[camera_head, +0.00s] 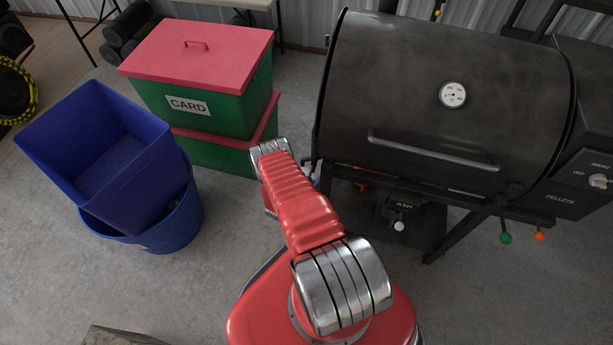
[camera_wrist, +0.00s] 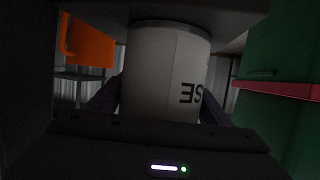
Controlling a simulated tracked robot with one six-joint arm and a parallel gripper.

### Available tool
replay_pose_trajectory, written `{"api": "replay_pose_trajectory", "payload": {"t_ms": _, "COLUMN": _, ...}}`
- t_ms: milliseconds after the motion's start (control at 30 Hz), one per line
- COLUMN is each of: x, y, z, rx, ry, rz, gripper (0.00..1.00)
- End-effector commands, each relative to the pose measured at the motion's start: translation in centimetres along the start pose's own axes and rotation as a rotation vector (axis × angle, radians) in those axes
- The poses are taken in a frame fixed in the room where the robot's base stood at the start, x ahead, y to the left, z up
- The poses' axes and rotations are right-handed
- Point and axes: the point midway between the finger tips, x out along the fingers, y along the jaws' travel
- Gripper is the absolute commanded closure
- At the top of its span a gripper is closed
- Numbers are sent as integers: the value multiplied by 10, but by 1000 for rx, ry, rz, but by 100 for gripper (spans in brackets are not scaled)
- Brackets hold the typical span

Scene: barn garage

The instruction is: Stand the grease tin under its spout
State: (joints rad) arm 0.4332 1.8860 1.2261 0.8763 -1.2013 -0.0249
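The grease tin (camera_wrist: 160,70) fills the middle of the wrist view. It is a pale cylinder with a metal rim, and the letters "SE" on it appear upside down in the picture. My gripper (camera_wrist: 160,105) has one dark finger along each side of the tin, with no clear gap, and looks shut on it. The fingertips are hidden behind the tin. In the head view my arm hides the gripper and tin. A spout cannot be made out for certain; an orange part (camera_wrist: 88,45) shows at upper left in the wrist view.
The black grill (camera_head: 440,120) stands right of my arm, with an ash drawer (camera_head: 402,212) beneath. Green boxes with red lids (camera_head: 200,47) stand close to the left of my arm. A blue bin (camera_head: 95,150) sits in a blue tub (camera_head: 187,215). Front-left floor is mostly clear.

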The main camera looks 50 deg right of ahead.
Motion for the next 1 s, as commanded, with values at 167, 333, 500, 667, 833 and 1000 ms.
{"api": "replay_pose_trajectory", "payload": {"t_ms": 167, "x": 0, "y": 0, "z": 0, "rx": 0, "ry": 0, "rz": 0, "gripper": 14}}
{"api": "replay_pose_trajectory", "payload": {"t_ms": 333, "x": 0, "y": 0, "z": 0, "rx": 0, "ry": 0, "rz": 0, "gripper": 12}}
{"api": "replay_pose_trajectory", "payload": {"t_ms": 500, "x": 0, "y": 0, "z": -2, "rx": 0, "ry": 0, "rz": 0, "gripper": 12}}
{"api": "replay_pose_trajectory", "payload": {"t_ms": 667, "x": -10, "y": -1, "z": -2, "rx": -1, "ry": -1, "rz": -2, "gripper": 12}}
{"api": "replay_pose_trajectory", "payload": {"t_ms": 833, "x": -31, "y": -1, "z": -2, "rx": -3, "ry": -1, "rz": -3, "gripper": 12}}
{"api": "replay_pose_trajectory", "payload": {"t_ms": 1000, "x": -60, "y": -2, "z": -2, "rx": -3, "ry": 0, "rz": -4, "gripper": 12}}
